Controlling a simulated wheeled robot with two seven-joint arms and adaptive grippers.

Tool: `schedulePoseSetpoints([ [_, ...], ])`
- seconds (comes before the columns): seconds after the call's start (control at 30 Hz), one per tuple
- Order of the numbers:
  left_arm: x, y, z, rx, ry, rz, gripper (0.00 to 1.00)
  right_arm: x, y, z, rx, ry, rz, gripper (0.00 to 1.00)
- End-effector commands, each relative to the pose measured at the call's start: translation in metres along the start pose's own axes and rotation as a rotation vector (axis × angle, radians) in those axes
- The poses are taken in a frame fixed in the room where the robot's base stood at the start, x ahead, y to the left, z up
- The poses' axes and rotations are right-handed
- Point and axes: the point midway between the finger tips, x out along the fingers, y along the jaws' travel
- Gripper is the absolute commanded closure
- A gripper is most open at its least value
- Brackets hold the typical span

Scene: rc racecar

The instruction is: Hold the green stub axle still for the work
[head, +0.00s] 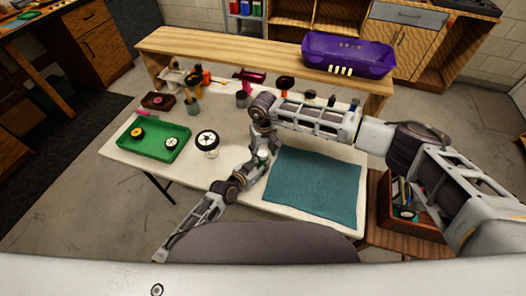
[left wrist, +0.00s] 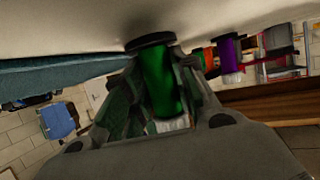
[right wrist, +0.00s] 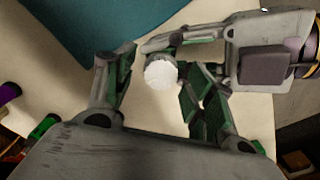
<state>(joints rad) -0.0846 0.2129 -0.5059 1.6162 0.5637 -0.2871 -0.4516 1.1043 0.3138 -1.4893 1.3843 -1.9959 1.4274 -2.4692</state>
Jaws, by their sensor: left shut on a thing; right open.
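The green stub axle (left wrist: 162,82) stands on a dark round base against the table in the left wrist view, which sees the table at the top. My left gripper (head: 260,162) is shut around it, one finger on each side. A pale round top (right wrist: 160,73) shows above the axle in the right wrist view; it looks like the axle's upper end. My right gripper (right wrist: 157,62) is open, with its fingers on either side of this top. In the head view my right gripper (head: 264,142) hangs just above the left one, and the two hide most of the axle.
A teal mat (head: 316,185) lies right of the grippers. A wheel (head: 207,139) and a green tray (head: 165,155) with two wheels are to the left. A purple car body (head: 347,53) sits on the back shelf. Tools and cups line the table's rear.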

Motion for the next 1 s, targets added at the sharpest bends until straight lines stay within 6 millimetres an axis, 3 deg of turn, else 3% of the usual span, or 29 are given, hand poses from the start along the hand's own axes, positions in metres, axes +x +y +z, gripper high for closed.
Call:
schedulePoseSetpoints([
  [0.37,0.0,0.0,0.0,0.0,0.0,0.0,0.98,0.004,-0.0005,0.0001,-0.001,0.001,0.0,0.46],
  [0.73,0.0,-0.0001,0.0,0.0,0.0,0.0,0.98,0.0038,-0.0003,0.0,-0.001,0.001,0.0,0.91],
  [1.0,0.0,-0.0002,0.0001,0.0,0.0,0.0,0.98,0.0037,0.0,-0.0001,0.012,0.001,0.0,0.92],
])
